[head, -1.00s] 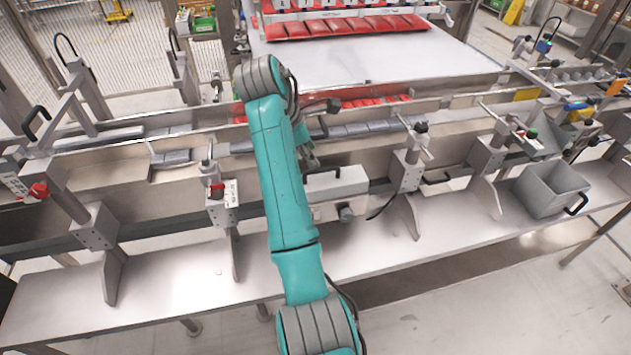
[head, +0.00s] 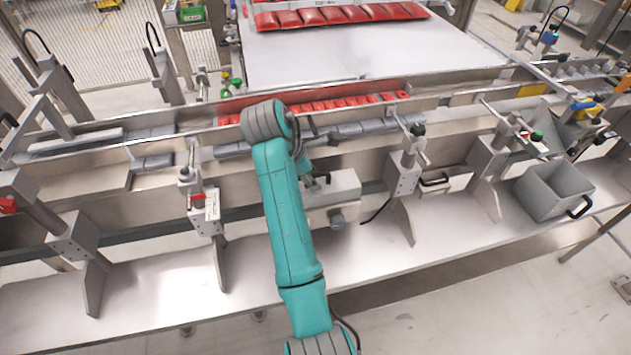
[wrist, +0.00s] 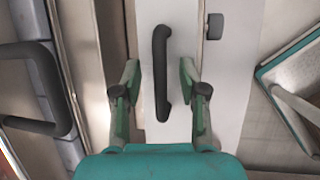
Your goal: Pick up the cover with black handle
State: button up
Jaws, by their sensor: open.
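The cover is a pale grey-white box-like piece (head: 345,185) at the middle of the machine, partly hidden by my arm. In the wrist view the white cover (wrist: 210,105) lies below my gripper, with its black bar handle (wrist: 160,85) running up the picture. My gripper (wrist: 159,70) is open, with one finger to the left of the handle and one to the right. Neither finger visibly presses on it. In the head view my gripper (head: 308,178) is mostly hidden behind the arm, close to the cover's left part.
A second black handle (wrist: 40,90) is at the left of the wrist view. A grey bin (head: 552,188) with a black handle stands on the shelf at right. Metal posts (head: 205,200) and rails flank the cover. The front shelf (head: 150,275) is largely clear.

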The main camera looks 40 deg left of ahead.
jog(key=shift+w+d+f, duration=0.1)
jog(key=shift+f, duration=0.1)
grip_shut()
jog(key=shift+r, duration=0.15)
